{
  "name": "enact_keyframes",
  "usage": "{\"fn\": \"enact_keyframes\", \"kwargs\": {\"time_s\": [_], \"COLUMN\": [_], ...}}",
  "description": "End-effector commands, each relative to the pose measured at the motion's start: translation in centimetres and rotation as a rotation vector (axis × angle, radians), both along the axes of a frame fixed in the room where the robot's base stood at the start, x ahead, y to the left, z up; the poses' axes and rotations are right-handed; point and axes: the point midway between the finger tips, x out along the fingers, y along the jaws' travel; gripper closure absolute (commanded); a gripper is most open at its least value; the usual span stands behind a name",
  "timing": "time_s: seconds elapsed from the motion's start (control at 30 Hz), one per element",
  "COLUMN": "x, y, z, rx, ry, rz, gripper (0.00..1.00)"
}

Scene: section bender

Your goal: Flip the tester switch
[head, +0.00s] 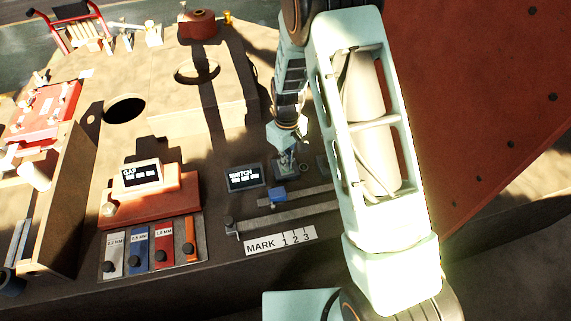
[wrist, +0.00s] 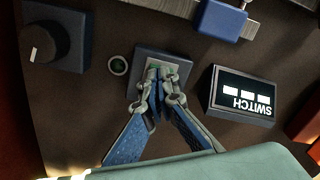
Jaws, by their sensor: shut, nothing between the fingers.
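The tester switch (wrist: 182,62) is a small dark square block with a lighter plate on top, in the upper middle of the wrist view. A green part shows at the fingertips, and the lever is mostly hidden. My gripper (wrist: 160,82) is shut and empty, its fingertips over the plate; I cannot tell whether they touch the lever. In the head view my gripper (head: 287,166) is right of the SWITCH display (head: 245,178), and the switch is hidden.
In the wrist view a knob box (wrist: 55,45) stands at upper left and a blue slider (wrist: 222,20) on a rail at the top. In the head view, the GAP display (head: 142,175), gauge strips (head: 136,250) and MARK scale (head: 280,241) lie nearby. A red panel (head: 470,90) rises at right.

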Motion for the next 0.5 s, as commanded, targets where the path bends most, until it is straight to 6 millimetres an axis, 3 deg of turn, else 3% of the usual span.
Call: {"fn": "enact_keyframes", "kwargs": {"time_s": [0.27, 0.5], "x": [0.0, 0.0], "y": [0.0, 0.0], "z": [0.0, 1.7], "rx": [0.001, 0.001], "ry": [-0.001, -0.001], "rz": [0.000, 0.000], "gripper": [1.00, 1.00]}}
